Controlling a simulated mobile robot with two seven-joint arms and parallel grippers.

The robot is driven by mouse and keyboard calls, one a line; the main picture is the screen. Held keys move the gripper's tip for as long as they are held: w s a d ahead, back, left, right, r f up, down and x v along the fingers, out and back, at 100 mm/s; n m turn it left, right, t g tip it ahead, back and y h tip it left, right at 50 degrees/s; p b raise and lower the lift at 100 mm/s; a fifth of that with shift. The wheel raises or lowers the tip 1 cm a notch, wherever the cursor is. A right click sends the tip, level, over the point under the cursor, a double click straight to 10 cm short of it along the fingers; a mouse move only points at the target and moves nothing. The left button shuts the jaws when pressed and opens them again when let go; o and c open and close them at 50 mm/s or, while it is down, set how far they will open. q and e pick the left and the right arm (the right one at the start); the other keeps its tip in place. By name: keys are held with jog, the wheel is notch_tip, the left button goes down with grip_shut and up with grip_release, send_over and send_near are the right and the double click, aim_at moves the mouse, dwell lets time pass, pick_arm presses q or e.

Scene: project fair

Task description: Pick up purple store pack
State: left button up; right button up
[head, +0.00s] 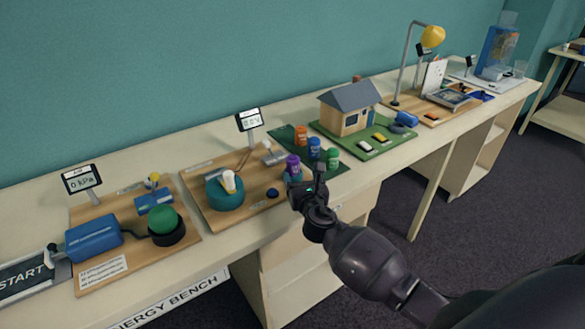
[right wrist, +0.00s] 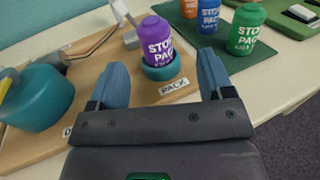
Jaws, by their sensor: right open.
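The purple store pack (right wrist: 158,42) stands upright in a round teal holder (right wrist: 161,69) on a wooden board, beside a "PACK" label. In the head view the purple pack (head: 293,164) is just beyond my right gripper (head: 307,190), which partly covers the holder. In the right wrist view my right gripper (right wrist: 162,88) is open. Its two blue fingers point toward the pack, one on each side in the picture, with a gap around it. I cannot tell whether the fingertips reach level with the pack. My left gripper is not in view.
Blue (head: 314,147), orange (head: 301,136) and green (head: 332,157) packs stand on a dark green mat right of the purple one. A teal device (head: 226,192) sits on the same board to the left. A model house (head: 349,108) stands farther back. The bench's front edge is close.

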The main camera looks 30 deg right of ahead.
aim_at(294, 168)
jog(key=x, duration=0.3)
jog(key=w, duration=0.1)
jog(key=w+b, duration=0.1)
jog(key=w, duration=0.2)
jog(key=shift+d+f, duration=0.2)
jog(key=shift+f, duration=0.1)
jog(key=shift+w+d, duration=0.2)
jog(key=shift+w, duration=0.4)
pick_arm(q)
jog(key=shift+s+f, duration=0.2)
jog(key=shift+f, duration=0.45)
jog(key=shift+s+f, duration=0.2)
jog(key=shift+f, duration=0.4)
pick_arm(e)
jog(key=shift+r, duration=0.1)
jog(key=shift+c, duration=0.2)
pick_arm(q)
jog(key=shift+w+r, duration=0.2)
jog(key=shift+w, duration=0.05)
pick_arm(e)
jog(key=c, duration=1.1)
